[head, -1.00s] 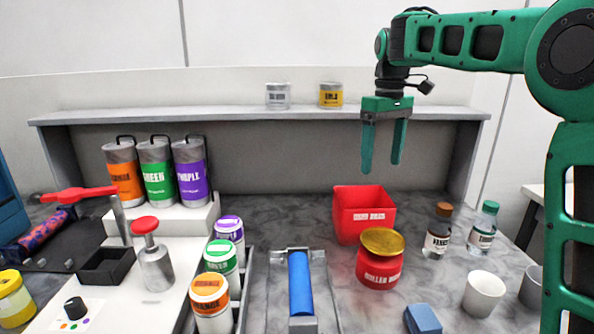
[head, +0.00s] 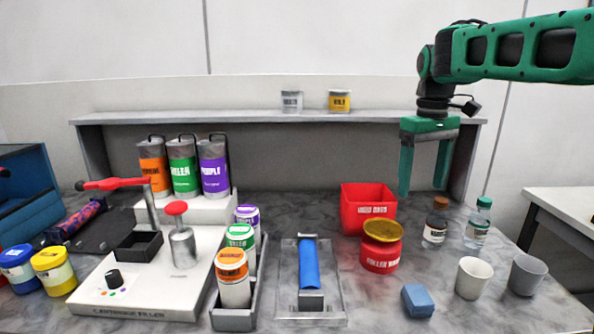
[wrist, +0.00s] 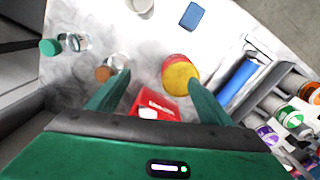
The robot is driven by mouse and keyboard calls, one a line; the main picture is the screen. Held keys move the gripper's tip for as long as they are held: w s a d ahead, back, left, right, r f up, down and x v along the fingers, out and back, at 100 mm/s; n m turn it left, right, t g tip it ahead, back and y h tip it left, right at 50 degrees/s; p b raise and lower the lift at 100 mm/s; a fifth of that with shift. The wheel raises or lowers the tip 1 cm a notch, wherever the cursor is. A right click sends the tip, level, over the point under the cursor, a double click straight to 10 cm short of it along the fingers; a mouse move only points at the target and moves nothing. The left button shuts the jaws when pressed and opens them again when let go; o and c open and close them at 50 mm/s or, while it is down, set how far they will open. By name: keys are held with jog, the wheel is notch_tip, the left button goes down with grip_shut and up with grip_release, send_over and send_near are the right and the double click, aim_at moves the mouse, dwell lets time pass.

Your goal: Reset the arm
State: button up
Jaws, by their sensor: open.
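My green arm reaches in from the upper right of the head view. My gripper (head: 423,168) hangs with its fingers pointing down, apart, above the right side of the counter. Nothing is between the fingers. In the wrist view my gripper (wrist: 158,92) also shows open and empty, with the red bin (wrist: 152,106) and the red jar with the gold lid (wrist: 180,78) below it. In the head view the red bin (head: 366,208) and the red jar (head: 380,250) stand below and left of the fingers.
A shelf (head: 250,116) with two small tins runs behind my gripper. Two bottles (head: 436,222) stand below it, with two cups (head: 473,277) and a blue block (head: 417,300) in front. A blue roller (head: 309,262) lies in a tray. A white machine (head: 150,285) and labelled jars stand left.

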jog(key=s+d+f+m, duration=0.35)
jog(key=s+d, duration=0.25)
jog(key=s, duration=0.3)
jog(key=s+d+f+m, duration=0.3)
jog(key=s+d+f, duration=0.15)
jog(key=s, duration=0.55)
jog(key=s+f+m, duration=0.2)
jog(key=s+f, duration=0.2)
jog(key=s, duration=0.3)
jog(key=s+d+f+m, duration=0.1)
jog(key=s+f+m, duration=0.1)
jog(key=s+f, duration=0.3)
jog(key=s, duration=0.3)
jog(key=shift+s+d+f, duration=0.2)
jog(key=shift+d+f, duration=0.05)
jog(key=shift+d, duration=0.05)
jog(key=shift+w+f, duration=0.2)
jog(key=shift+w, duration=0.45)
